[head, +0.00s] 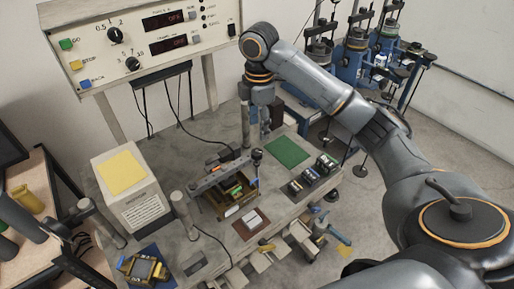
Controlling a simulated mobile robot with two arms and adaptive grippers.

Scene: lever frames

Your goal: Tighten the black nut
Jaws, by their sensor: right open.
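My right arm reaches in from the right and bends down over the bench. My right gripper (264,122) points down at the back of the bench; its fingers are small in the view, and it appears open and empty. A small black knob-like part (257,154), which may be the black nut, sits at the right end of a grey lever bar (222,174). It is a little below my right gripper in the picture, and I see no contact. Dark grey parts (72,240) at the lower left may be my left gripper; its jaws cannot be made out.
The grey bench (190,155) holds a brass-coloured fixture (232,196), a green mat (288,151), a dark rack (314,176) and a white box with a yellow top (126,172). A control panel (140,38) stands behind. Cables hang at the back. Vertical posts stand on the bench.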

